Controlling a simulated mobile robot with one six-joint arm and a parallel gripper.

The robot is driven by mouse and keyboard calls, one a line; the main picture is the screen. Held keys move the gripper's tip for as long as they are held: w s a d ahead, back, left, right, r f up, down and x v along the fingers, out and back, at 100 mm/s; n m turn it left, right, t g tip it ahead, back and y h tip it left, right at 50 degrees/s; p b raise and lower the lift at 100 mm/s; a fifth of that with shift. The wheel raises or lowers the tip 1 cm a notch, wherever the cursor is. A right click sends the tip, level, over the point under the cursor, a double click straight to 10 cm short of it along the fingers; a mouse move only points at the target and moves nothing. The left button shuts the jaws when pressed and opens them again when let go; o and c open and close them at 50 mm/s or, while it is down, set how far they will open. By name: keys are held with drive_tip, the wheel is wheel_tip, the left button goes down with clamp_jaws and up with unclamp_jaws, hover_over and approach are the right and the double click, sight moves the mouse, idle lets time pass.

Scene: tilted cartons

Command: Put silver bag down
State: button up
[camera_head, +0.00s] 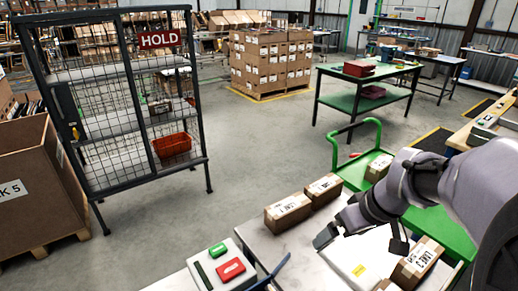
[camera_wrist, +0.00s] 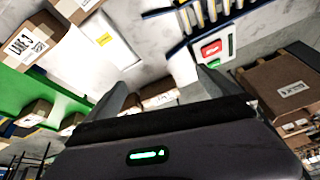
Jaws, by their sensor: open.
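A pale, flat pouch with a yellow label, which looks like the silver bag (camera_head: 374,257), lies on the light worktop beneath my gripper in the head view. It also shows at upper left in the wrist view (camera_wrist: 122,52). My gripper (camera_head: 361,241) is open, its two fingers wide apart. In the wrist view my gripper (camera_wrist: 163,82) has nothing between its fingers, and the bag lies apart from them. The forearm and wrist hide part of the worktop in the head view.
Brown cartons (camera_head: 288,213) (camera_head: 323,189) stand at the worktop's back edge, and another carton (camera_head: 417,262) is right of the bag. A green cart (camera_head: 450,235) adjoins it. A HOLD cage (camera_head: 133,150) stands beyond.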

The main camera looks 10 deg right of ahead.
drive_tip(key=d+f+n, duration=0.2)
drive_tip(key=d+f, duration=0.3)
drive_tip(key=d, duration=0.3)
drive_tip(key=d+f+n, duration=0.1)
drive_tip(key=d+f, duration=0.3)
drive_tip(key=d, duration=0.3)
drive_tip(key=b, duration=0.4)
hover_over(354, 266)
drive_tip(key=s, duration=0.2)
drive_tip(key=f, duration=1.1)
drive_tip(key=shift+s+d, duration=0.2)
drive_tip(key=shift+d, duration=0.15)
drive_tip(key=b+x, duration=0.2)
drive_tip(key=x, duration=0.3)
drive_tip(key=shift+f+b, duration=0.35)
drive_tip(key=shift+b, duration=0.05)
drive_tip(key=shift+r, duration=0.15)
drive_tip(key=shift+c, duration=0.2)
drive_tip(key=c, duration=1.3)
drive_tip(key=shift+r, duration=0.1)
drive_tip(key=shift+c, duration=0.2)
